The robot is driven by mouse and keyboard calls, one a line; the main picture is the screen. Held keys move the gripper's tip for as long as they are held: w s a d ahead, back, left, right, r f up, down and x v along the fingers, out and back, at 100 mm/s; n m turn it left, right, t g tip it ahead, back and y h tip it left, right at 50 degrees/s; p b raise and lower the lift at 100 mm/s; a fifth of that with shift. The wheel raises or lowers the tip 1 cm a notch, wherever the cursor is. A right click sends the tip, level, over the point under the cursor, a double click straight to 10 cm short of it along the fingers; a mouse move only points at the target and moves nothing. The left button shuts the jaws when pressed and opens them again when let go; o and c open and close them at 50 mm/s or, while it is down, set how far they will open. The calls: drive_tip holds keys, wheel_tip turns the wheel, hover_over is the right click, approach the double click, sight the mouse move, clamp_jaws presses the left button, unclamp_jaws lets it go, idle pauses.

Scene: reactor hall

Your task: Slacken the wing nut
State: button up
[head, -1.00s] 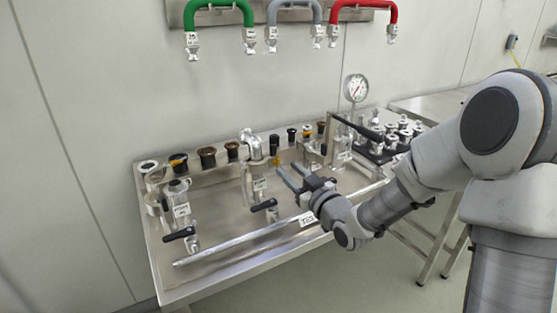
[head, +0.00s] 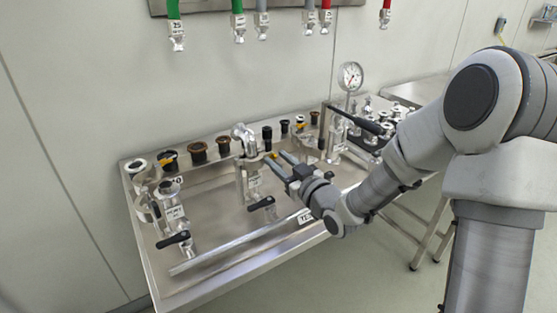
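A metal pipe fitting with an elbow on top (head: 244,138) stands in the middle of the steel bench (head: 215,238). A small brass-yellow piece (head: 272,155) shows at its right side; it looks like the wing nut, but it is too small to make out its wings. My gripper (head: 276,158) reaches in from the right at that height. Its two fingers are apart, with the tips on either side of the yellow piece. Whether they touch it I cannot tell.
A black-handled valve (head: 263,203) sits below the fitting, and another (head: 174,239) at the left. Dark caps (head: 197,152) line the back edge. A gauge (head: 350,76) and a long black lever (head: 355,120) stand right of my gripper. A metal bar runs along the front.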

clamp_jaws()
drive_tip(key=shift+f+n+b, duration=0.15)
drive_tip(key=shift+n+b, duration=0.15)
drive_tip(key=shift+b, duration=0.4)
drive_tip(key=shift+s+a+f+n+b, duration=0.1)
drive_tip(key=shift+a+f+n+b, duration=0.1)
drive_tip(key=shift+n+b, duration=2.95)
drive_tip(key=shift+s+a+f+n+b, duration=0.15)
drive_tip(key=shift+n+b, duration=1.95)
drive_tip(key=shift+b, duration=1.95)
drive_tip(key=shift+s+a+f+n+b, duration=0.1)
drive_tip(key=shift+f+n+b, duration=0.1)
drive_tip(key=shift+n+b, duration=2.95)
drive_tip(key=shift+m+b, duration=0.3)
drive_tip(key=shift+b, duration=0.2)
